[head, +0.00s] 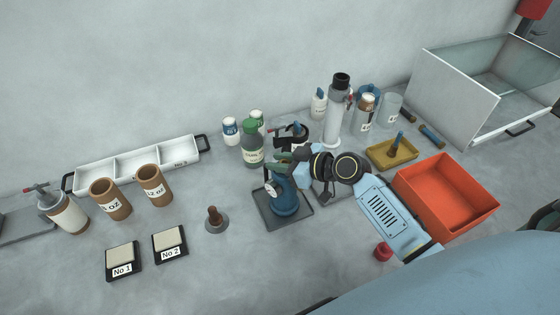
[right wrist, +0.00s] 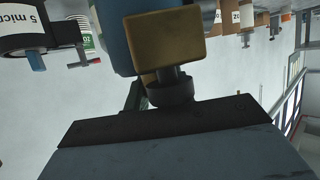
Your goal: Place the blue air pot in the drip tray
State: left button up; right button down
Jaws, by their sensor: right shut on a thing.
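The blue air pot (head: 286,202) stands upright over the dark square drip tray (head: 264,224), just left of centre in the head view. Its base appears within the tray's rim; whether it rests on the tray floor I cannot tell. My right gripper (head: 290,166) reaches in from the right and is shut on the upper part of the pot. In the right wrist view, a blue body (right wrist: 112,40) and a brass-coloured block (right wrist: 163,38) fill the top middle, close to the gripper. The fingertips are mostly hidden. My left gripper is not in view.
A green-capped bottle (head: 252,148) stands close behind the pot. A plunger-like tool (head: 214,220) stands to its left. A second dark tray (head: 333,202) lies under my right arm. An orange bin (head: 447,197) and yellow tray (head: 392,153) are at right.

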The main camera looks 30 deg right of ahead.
jog(key=shift+r, duration=0.1)
jog(key=c, duration=1.2)
grip_release()
jog(key=shift+b+v, duration=0.9)
jog(key=shift+v, duration=5.1)
